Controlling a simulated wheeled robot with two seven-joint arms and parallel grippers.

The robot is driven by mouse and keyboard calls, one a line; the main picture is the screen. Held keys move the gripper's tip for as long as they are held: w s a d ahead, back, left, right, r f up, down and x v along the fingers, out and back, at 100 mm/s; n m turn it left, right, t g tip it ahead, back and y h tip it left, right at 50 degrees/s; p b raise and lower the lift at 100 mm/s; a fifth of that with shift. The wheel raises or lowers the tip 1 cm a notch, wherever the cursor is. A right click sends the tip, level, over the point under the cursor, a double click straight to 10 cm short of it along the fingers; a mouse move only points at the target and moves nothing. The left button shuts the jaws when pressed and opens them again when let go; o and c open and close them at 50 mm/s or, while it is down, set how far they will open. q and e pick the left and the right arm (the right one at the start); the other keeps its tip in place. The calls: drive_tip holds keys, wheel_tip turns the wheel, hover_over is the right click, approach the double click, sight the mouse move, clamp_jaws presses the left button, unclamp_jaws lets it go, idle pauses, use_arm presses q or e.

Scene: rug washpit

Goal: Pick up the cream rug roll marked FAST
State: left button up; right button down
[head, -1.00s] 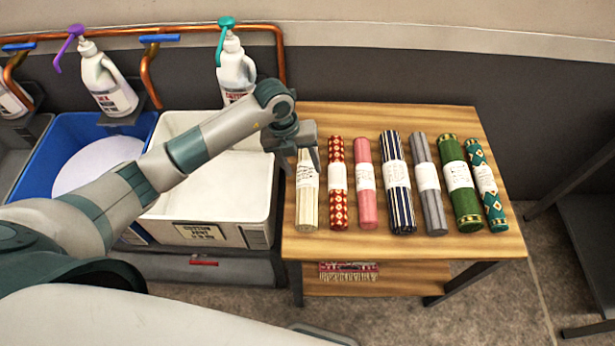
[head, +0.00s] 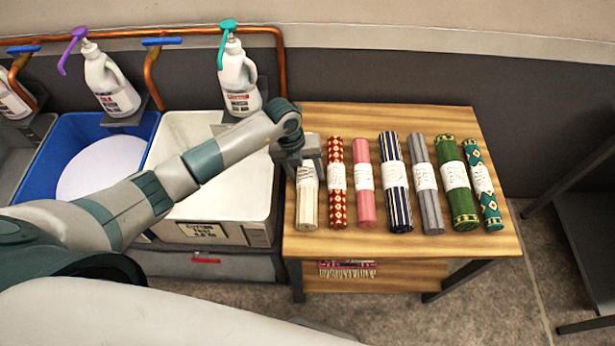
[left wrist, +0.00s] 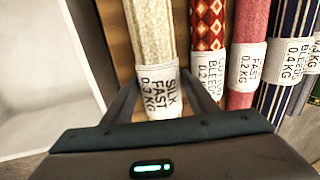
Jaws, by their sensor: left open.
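The cream rug roll (head: 306,208) lies at the left end of a row of rolls on the wooden table (head: 400,252). In the left wrist view the cream roll (left wrist: 151,35) has a white band reading SILK, FAST, 0.3 KG. My left gripper (head: 307,172) is over its far half, hiding part of it. In the left wrist view the open fingers of my left gripper (left wrist: 162,100) show on either side of the banded part, with the roll between them. I cannot tell whether they touch it. My right gripper is not in view.
A red patterned roll (head: 337,205) lies close right of the cream one, then a pink roll (head: 364,206) and several more. A white basin (head: 190,207) adjoins the table's left side. A dispenser bottle (head: 238,78) stands behind the basin. The table's front strip is clear.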

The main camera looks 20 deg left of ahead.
sight(308, 171)
use_arm(q)
drive_tip(key=shift+c, duration=0.4)
drive_tip(key=c, duration=1)
drive_tip(key=shift+r, duration=0.1)
drive_tip(key=shift+w+r+b, duration=0.1)
drive_tip(key=shift+r+b, duration=0.25)
drive_tip(key=shift+r, duration=0.15)
drive_tip(key=shift+d+b+v, duration=0.25)
drive_tip(key=shift+b+v, duration=0.3)
drive_tip(key=shift+v, duration=0.55)
drive_tip(key=s+d+r+b, duration=0.1)
drive_tip(key=s+d+r, duration=0.1)
drive_tip(key=d, duration=0.1)
drive_tip(key=s+d+r+b, duration=0.1)
drive_tip(key=s+d+r, duration=0.1)
drive_tip(key=d+r, duration=0.1)
drive_tip(key=s+d+r+b, duration=0.1)
drive_tip(key=s+d+r, duration=0.1)
drive_tip(key=s+d, duration=0.1)
drive_tip(key=shift+d+r, duration=0.15)
drive_tip(key=shift+r, duration=0.25)
